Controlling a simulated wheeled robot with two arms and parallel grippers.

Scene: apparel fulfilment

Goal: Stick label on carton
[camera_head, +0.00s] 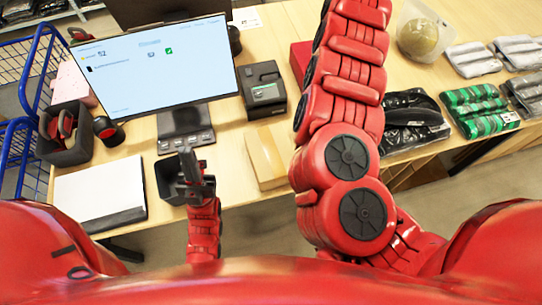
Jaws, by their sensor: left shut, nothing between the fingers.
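A small tan box (266,158), which looks like a carton, lies near the table's front edge, between my two arms. I see no label on the part that shows. A black device like a label printer (262,90) stands behind it, with a small lit green-and-white patch on it. My left gripper (188,160) is shut and empty, pointing up near the front edge, left of the tan box and apart from it. My right arm reaches up past the right of the tan box, and its gripper is out of view beyond the top edge.
A monitor (155,65) stands at the back left. A white pad (100,190) and a dark bin (68,135) lie at the left. A dark open holder (168,182) is by my left gripper. Bagged black (412,120) and green (478,108) garments lie at the right.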

